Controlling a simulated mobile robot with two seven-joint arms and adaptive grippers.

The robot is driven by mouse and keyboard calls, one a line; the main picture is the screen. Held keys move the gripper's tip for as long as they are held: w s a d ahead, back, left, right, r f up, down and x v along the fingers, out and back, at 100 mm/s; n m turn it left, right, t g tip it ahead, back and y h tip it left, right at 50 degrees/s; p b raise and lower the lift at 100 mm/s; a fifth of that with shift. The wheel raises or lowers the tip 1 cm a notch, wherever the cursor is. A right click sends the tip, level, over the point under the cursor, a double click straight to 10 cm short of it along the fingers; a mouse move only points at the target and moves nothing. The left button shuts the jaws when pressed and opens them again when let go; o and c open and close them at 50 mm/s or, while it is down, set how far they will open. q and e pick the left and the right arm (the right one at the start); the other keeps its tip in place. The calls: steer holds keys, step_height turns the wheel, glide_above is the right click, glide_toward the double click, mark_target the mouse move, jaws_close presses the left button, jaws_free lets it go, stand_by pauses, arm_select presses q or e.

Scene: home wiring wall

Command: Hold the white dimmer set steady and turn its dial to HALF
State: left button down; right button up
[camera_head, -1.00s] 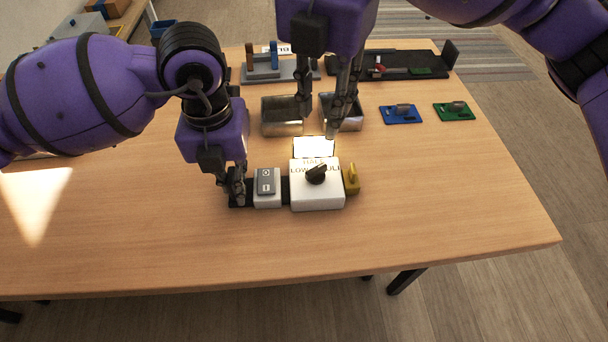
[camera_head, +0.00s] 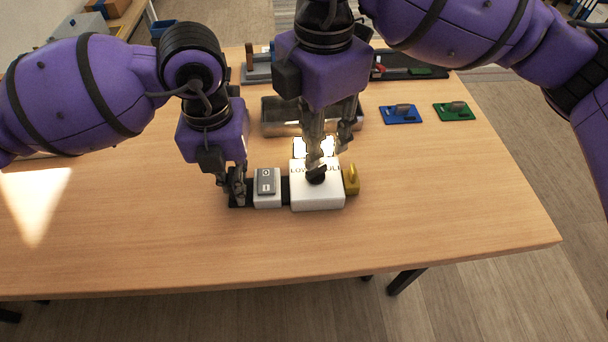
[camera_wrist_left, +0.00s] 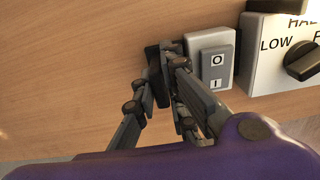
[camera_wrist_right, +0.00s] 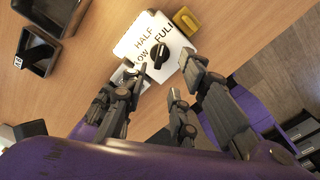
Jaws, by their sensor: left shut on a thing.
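The white dimmer set (camera_head: 317,197) sits on the table, with LOW, HALF and FULL printed around a black dial (camera_head: 315,177). The dial's bar lies slanted in the left wrist view (camera_wrist_left: 302,62); which end is the pointer I cannot tell. A grey rocker switch (camera_head: 266,187) is beside it on the same black base (camera_head: 285,190). My left gripper (camera_head: 237,190) is shut on the left end of that base. My right gripper (camera_head: 318,163) is open above the dial, fingers pointing down.
A yellow piece (camera_head: 351,180) is at the dimmer's right end, and a bright panel (camera_head: 329,146) stands behind it. Metal trays (camera_head: 280,128) lie further back. Blue (camera_head: 400,115) and green (camera_head: 454,111) parts lie to the right. The front of the table is clear.

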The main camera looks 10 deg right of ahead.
steer(key=shift+f, duration=3.25)
steer(key=shift+c, duration=0.6)
jaws_close()
steer(key=shift+n, duration=1)
